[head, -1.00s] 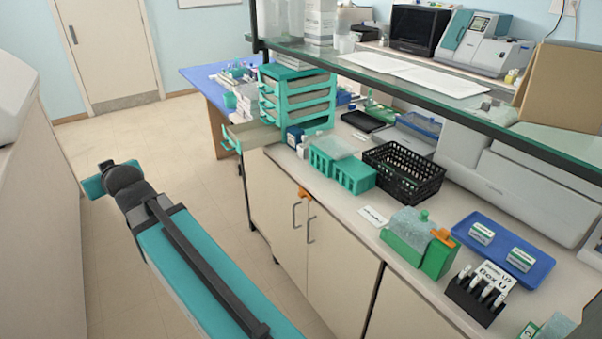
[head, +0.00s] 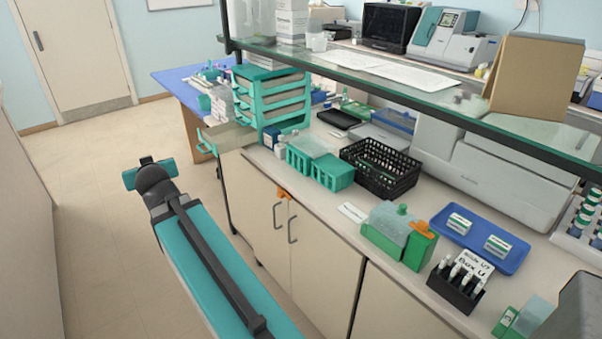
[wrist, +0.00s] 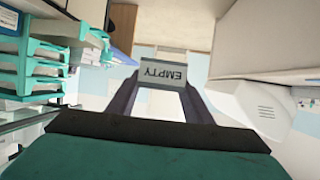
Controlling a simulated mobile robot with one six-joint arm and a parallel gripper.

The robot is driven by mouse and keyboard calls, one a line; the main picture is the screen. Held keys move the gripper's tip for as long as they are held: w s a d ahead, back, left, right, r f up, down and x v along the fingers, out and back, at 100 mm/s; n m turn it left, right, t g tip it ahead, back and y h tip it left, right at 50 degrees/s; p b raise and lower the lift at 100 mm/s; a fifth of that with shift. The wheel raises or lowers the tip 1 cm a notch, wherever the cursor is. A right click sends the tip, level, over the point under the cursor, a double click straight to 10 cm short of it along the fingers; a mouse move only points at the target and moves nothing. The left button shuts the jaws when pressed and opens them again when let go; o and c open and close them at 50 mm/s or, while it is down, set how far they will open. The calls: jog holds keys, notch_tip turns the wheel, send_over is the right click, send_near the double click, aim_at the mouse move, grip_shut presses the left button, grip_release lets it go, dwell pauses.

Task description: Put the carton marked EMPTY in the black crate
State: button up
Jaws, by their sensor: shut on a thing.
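A grey carton marked EMPTY (wrist: 163,75) shows in the wrist view, its label upside down. My gripper (wrist: 162,90) is shut on it, one dark finger on each side. In the head view my arm hangs over the floor left of the bench; the fingers and carton are hidden there behind my wrist. The black crate (head: 357,173), an open mesh basket, stands on the bench to the right of my arm, well apart from it. What lies inside the crate is unclear.
Left of the crate stand green racks (head: 333,175) and a teal drawer tower (head: 272,100). Nearer are a green box (head: 390,236), a blue tray (head: 470,250) and a black vial holder (head: 456,288). A glass shelf (head: 400,85) overhangs the bench's back. Floor left of the bench is clear.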

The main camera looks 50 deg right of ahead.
jog(key=s+d+f+m+g+h, duration=0.1)
jog(key=s+d+m+g+h, duration=0.15)
jog(key=s+d, duration=0.5)
jog(key=s+d+f+m+g+h, duration=0.1)
jog(key=s+d+m+g+h, duration=0.2)
jog(key=d, duration=0.8)
jog(key=s+d+f+m+g+h, duration=0.1)
jog(key=s+d+m, duration=0.1)
jog(key=s+d, duration=0.65)
jog(key=s+d+m+g, duration=0.3)
jog(key=s+d, duration=0.3)
jog(key=s, duration=0.3)
jog(key=s+d+m+g+h+b, duration=0.1)
jog(key=s+d+m+g, duration=0.2)
jog(key=s+d, duration=0.3)
jog(key=s+d+r+m+g, duration=0.1)
jog(key=s+d+m+g, duration=0.2)
jog(key=s, duration=1)
jog(key=d, duration=0.3)
jog(key=shift+d+g+h+b, duration=0.2)
jog(key=shift+g+h+b, duration=0.1)
jog(key=shift+g+h, duration=0.05)
jog(key=shift+d, duration=0.1)
